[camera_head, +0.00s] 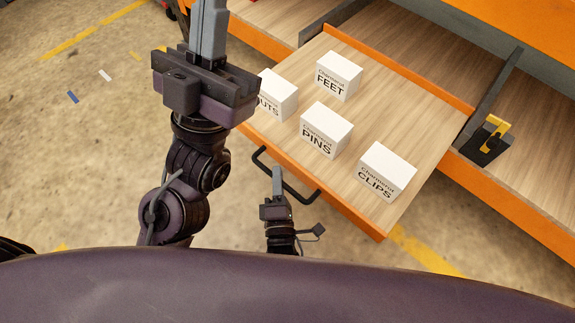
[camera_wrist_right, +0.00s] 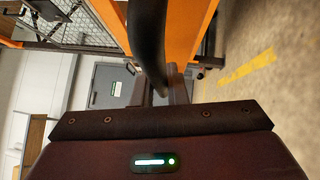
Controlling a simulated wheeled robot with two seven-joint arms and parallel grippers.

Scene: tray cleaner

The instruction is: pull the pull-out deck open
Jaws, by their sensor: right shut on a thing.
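The pull-out deck (camera_head: 375,120) is a wooden board with an orange front edge. It sticks out from the orange shelf unit and carries white boxes. Its black bar handle (camera_head: 301,198) is on the front edge. My right gripper (camera_head: 278,175) is shut on this handle; the right wrist view shows the black bar (camera_wrist_right: 148,45) running between the fingers (camera_wrist_right: 165,92). My left gripper (camera_head: 208,30) is raised nearer the camera, left of the deck, fingers together and empty. It hides the deck's left corner.
Boxes marked FEET (camera_head: 339,76), PINS (camera_head: 326,131) and CLIPS (camera_head: 387,172) stand on the deck, with a partly hidden box (camera_head: 278,95). A black and yellow latch-like part (camera_head: 488,140) sits right of the deck. The floor in front is open.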

